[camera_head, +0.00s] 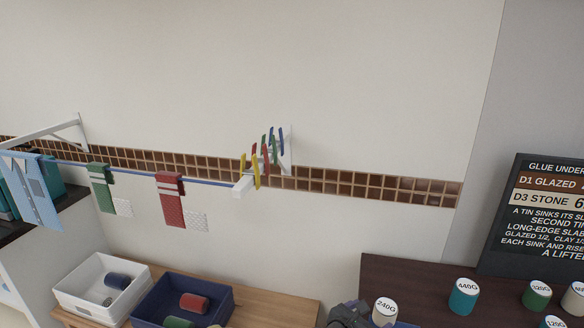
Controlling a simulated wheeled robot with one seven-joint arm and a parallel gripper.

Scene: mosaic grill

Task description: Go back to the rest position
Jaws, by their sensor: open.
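A dark part of my gripper (350,316) shows at the bottom edge, right of centre, in the head view. It is open, but its fingertips are cut off by the frame. A white-lidded tin marked 240G (386,309) shows just right of it. I cannot tell whether the two touch. The rest of my arm is out of view.
A dark table (415,275) holds several labelled tins and a black sign (545,210). A blue line (140,173) with hanging cloths and coloured pegs runs along the wall. A white bin (75,293) and a navy bin (222,308) stand on a wooden bench.

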